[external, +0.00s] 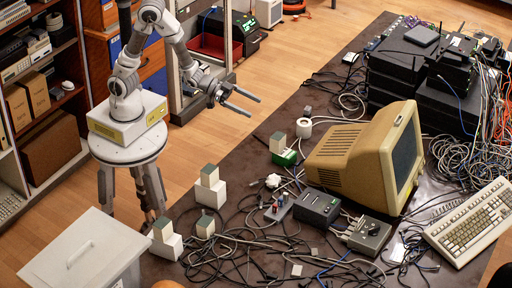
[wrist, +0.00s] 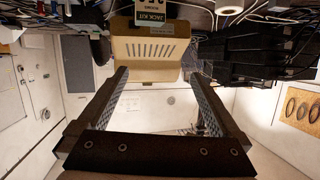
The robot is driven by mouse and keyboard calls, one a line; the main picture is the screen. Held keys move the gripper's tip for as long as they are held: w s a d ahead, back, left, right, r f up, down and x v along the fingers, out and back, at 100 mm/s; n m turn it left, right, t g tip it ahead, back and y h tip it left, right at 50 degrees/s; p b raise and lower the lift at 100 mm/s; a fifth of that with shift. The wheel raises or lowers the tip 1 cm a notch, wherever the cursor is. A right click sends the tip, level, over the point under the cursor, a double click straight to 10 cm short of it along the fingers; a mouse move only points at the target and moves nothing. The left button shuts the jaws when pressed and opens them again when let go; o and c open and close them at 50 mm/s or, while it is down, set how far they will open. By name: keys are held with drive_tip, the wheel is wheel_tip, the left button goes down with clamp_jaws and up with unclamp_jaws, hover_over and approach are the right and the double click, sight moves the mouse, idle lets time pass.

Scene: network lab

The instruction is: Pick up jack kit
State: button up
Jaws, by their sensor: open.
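In the wrist view a small box marked JACK KIT (wrist: 158,17) shows at the top edge, partly cut off, in front of the beige monitor (wrist: 147,71). In the external view it appears to be the small pale box with a greenish top (external: 278,141), set at a green block (external: 285,158) on the dark table, left of the monitor (external: 343,151). The label cannot be read there. My gripper (external: 244,103) is open and empty, up and to the left of that box in the picture and apart from it. Its fingers (wrist: 161,100) show in the wrist view with nothing between them.
Just right of the box is a white roll (external: 303,127). Cables tangle across the table, with a dark device (external: 317,207) and a keyboard (external: 472,220) on it. Similar pale blocks (external: 209,188) stand near the left edge. Black equipment (external: 410,62) is stacked at the back right.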

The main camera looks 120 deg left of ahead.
drive_tip(key=m+t+h+b, duration=0.1)
drive_tip(key=t+b, duration=0.1)
drive_tip(key=b, duration=0.1)
approach(273, 135)
drive_tip(key=s+a, duration=0.2)
drive_tip(key=s+f+t+h+b, duration=0.2)
drive_tip(key=s+f, duration=0.1)
drive_tip(key=s, duration=0.1)
drive_tip(key=shift+m, duration=0.4)
drive_tip(key=w, duration=1.7)
drive_tip(key=shift+w+d+r, duration=0.1)
drive_tip(key=shift+w+r, duration=0.15)
drive_tip(key=shift+r, duration=0.1)
clamp_jaws()
